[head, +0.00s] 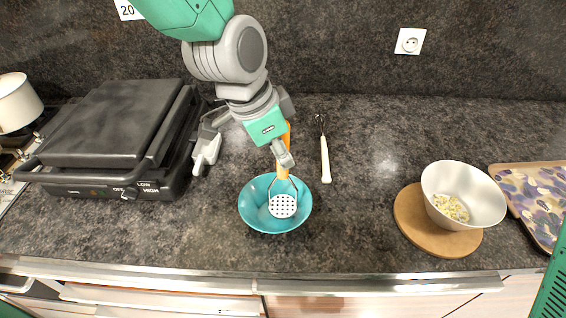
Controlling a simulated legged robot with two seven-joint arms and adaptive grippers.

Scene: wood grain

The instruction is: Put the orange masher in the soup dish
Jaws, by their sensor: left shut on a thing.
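The orange masher (283,172) has an orange handle and a white perforated head (283,206). It is upright, with its head inside the rim of the teal soup dish (252,212) in the head view. I cannot tell whether the head touches the bottom of the dish. My left gripper (246,158) is above and behind the dish. It is shut on the masher's handle, and its fingers hide part of the handle. My right gripper is not in view.
A black grill (115,130) stands to the left. A white-handled whisk (325,160) lies right of the dish. A white bowl (462,190) with chopped food sits on a round board (415,225). A patterned tray (535,190) is at far right. Counter between dish and board is clear.

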